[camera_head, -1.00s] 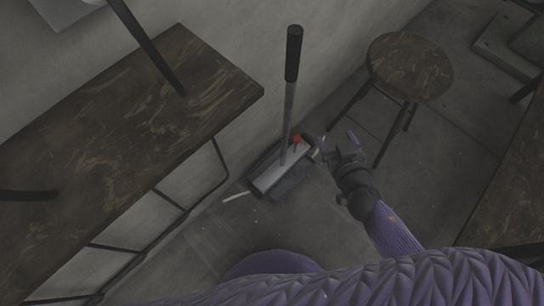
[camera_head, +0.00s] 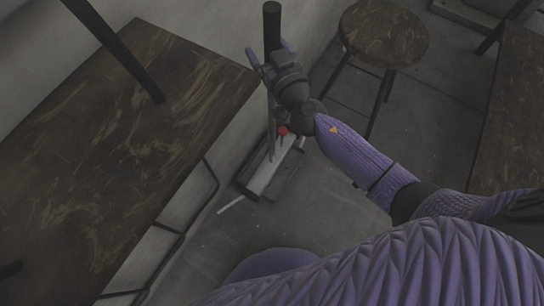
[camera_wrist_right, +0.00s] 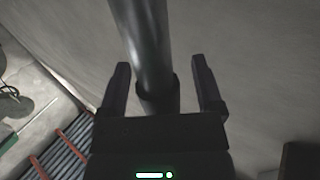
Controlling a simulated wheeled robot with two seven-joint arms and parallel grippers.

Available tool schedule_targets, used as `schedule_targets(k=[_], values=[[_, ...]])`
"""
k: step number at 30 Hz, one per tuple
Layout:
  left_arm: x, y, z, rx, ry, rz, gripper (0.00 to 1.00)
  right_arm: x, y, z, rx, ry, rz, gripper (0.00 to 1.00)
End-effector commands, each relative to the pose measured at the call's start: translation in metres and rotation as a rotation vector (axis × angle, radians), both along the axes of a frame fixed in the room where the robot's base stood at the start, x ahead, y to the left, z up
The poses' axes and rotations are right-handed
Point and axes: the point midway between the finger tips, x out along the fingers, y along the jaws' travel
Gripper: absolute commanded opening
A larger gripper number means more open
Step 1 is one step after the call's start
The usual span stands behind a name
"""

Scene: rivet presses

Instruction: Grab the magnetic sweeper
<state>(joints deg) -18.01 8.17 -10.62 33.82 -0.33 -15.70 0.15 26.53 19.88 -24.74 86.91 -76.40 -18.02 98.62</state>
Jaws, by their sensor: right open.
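The magnetic sweeper (camera_head: 268,172) stands on the floor against the wall. It has a grey base with a red knob and an upright pole with a black grip (camera_head: 272,28) at the top. My right gripper (camera_head: 268,52) is up at the pole, just below the black grip, and hides part of it. In the right wrist view, the pole (camera_wrist_right: 150,50) passes between the two fingers of my open right gripper (camera_wrist_right: 163,85), with a gap on the right side. My left gripper is not in view.
A dark wooden bench (camera_head: 110,120) with a black frame stands left of the sweeper. A round wooden stool (camera_head: 385,35) stands to its right, behind my right arm. Another wooden surface (camera_head: 520,110) lies at the far right. The floor in front of the sweeper is clear.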

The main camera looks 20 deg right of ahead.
Motion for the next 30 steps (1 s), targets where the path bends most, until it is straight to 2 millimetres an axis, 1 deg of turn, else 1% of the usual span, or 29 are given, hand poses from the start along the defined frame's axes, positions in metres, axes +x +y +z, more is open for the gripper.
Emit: schedule_targets(k=[1, 2, 3, 5, 6, 8, 9, 11, 12, 13, 30], values=[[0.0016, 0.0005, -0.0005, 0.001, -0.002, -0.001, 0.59, -0.0001, 0.0000, 0.0000, 0.000, 0.000, 0.000, 0.82], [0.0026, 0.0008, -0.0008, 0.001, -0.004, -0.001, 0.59, -0.0002, 0.0000, 0.0000, 0.000, 0.000, 0.000, 0.76], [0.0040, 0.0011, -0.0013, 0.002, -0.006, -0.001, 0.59, -0.0002, 0.0000, 0.0000, 0.000, 0.000, 0.000, 0.67], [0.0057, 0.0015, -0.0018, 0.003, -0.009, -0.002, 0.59, -0.0003, 0.0000, 0.0000, 0.000, 0.000, 0.000, 0.55], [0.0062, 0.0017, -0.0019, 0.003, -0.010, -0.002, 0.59, -0.0003, 0.0000, 0.0000, 0.000, 0.000, 0.000, 0.46], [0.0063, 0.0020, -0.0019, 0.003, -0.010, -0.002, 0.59, -0.0004, 0.0000, 0.0000, 0.000, 0.000, 0.000, 0.34], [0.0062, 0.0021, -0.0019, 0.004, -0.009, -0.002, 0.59, -0.0004, 0.0000, 0.0000, 0.000, 0.000, 0.000, 0.25], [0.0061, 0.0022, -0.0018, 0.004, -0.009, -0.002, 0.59, -0.0004, -0.0001, 0.0000, 0.000, 0.000, 0.000, 0.12], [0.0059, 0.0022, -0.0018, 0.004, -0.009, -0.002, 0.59, -0.0004, -0.0001, 0.0000, 0.000, 0.000, 0.000, 0.04], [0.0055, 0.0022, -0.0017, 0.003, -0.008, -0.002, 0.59, -0.0004, -0.0001, 0.0000, 0.000, 0.000, 0.000, 0.00], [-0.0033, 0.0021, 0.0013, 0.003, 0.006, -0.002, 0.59, -0.0005, -0.0001, 0.0000, 0.000, 0.000, 0.000, 0.00]])
